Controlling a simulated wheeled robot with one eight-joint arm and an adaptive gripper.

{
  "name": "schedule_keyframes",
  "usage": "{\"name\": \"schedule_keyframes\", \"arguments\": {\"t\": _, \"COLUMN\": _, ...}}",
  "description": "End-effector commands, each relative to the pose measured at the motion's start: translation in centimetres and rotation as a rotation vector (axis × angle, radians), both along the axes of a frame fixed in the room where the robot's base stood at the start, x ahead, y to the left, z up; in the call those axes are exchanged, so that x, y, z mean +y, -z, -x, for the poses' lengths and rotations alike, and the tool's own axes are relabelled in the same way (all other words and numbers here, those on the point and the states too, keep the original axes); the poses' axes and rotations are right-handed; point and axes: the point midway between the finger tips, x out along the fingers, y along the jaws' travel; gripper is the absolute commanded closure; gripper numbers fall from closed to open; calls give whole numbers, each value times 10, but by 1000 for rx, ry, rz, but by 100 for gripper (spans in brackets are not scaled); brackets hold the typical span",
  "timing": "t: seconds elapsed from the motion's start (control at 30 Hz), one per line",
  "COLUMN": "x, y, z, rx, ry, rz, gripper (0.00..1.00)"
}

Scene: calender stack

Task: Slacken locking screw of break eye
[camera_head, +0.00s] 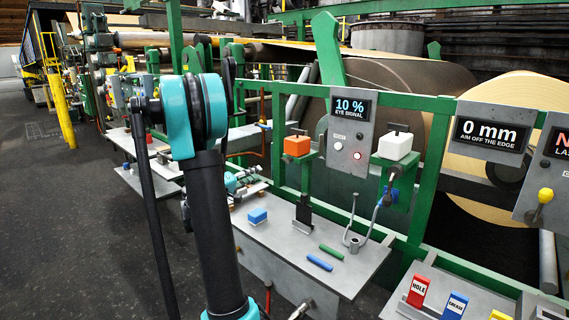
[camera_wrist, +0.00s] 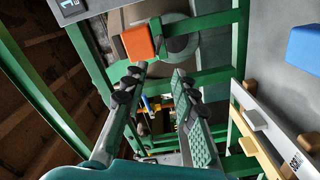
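An orange box (camera_head: 297,146) and a white box (camera_head: 398,143) stand on green mounts along the green frame. Which of them is the break eye is not labelled. A small blue part (camera_head: 388,196) sits below the white box. I cannot tell which part is the locking screw. In the wrist view my gripper (camera_wrist: 160,73) has its two fingers apart with nothing between the tips. An orange box (camera_wrist: 138,43) is beyond the fingertips, apart from them. My arm hides part of the bench in the head view.
A grey panel (camera_head: 349,138) reads 10 % eye signal; another display (camera_head: 489,135) reads 0 mm. The grey bench (camera_head: 345,270) carries a blue block (camera_head: 257,215), green and blue rods and a forked metal tool (camera_head: 354,243). Large rolls stand behind the green frame.

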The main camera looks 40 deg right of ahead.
Motion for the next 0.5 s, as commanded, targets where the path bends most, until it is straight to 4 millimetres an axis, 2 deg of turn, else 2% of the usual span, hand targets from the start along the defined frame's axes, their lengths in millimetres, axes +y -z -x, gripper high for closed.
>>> {"name": "schedule_keyframes", "arguments": {"t": 0.17, "x": -15, "y": -1, "z": -1, "rx": 0, "ry": 4, "rz": 8, "gripper": 72}}
{"name": "schedule_keyframes", "arguments": {"t": 0.5, "x": -79, "y": -1, "z": -6, "rx": 0, "ry": 5, "rz": 6, "gripper": 72}}
